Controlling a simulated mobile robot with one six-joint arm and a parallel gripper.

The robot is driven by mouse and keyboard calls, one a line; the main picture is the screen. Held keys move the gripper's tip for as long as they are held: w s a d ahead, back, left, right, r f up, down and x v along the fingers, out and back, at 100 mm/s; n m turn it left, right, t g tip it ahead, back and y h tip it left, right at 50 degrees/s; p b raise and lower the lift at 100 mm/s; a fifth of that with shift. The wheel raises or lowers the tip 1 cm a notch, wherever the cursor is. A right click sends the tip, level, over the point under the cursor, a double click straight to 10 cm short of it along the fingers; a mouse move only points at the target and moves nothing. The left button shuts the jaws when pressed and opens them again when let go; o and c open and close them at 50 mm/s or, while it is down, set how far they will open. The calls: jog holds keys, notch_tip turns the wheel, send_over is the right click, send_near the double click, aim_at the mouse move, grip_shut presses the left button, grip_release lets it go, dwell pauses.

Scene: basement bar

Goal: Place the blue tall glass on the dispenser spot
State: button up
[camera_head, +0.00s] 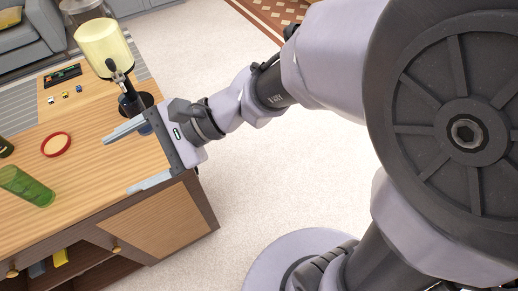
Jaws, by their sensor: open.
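A dispenser with a pale yellow tank (103,45) and a black tap stands near the far right of the wooden counter. Its dark round base (136,103) is the likely dispenser spot; no glass shows clearly on it. My gripper (118,165) is open over the counter's right end, fingers pointing left, with nothing seen between them. No other blue glass is visible.
A green glass (27,187) and a red-rimmed round piece (56,144) are at the left of the counter (85,190). A dark tray (62,76) and small items lie farther back. A grey sofa (30,40) stands beyond. Carpet (260,180) right of the counter is open.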

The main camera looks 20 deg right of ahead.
jog(key=s+d+n+t+h, duration=0.2)
jog(key=d+h, duration=0.4)
jog(key=d, duration=0.5)
jog(key=s+d+f+n+t+h, duration=0.1)
jog(key=s+d+n+t+h, duration=0.2)
jog(key=d, duration=0.9)
jog(key=n+h, duration=0.1)
jog(key=h, duration=0.1)
jog(key=shift+s+t+h, duration=0.3)
jog(key=shift+s+h, duration=0.05)
jog(key=shift+h, duration=0.05)
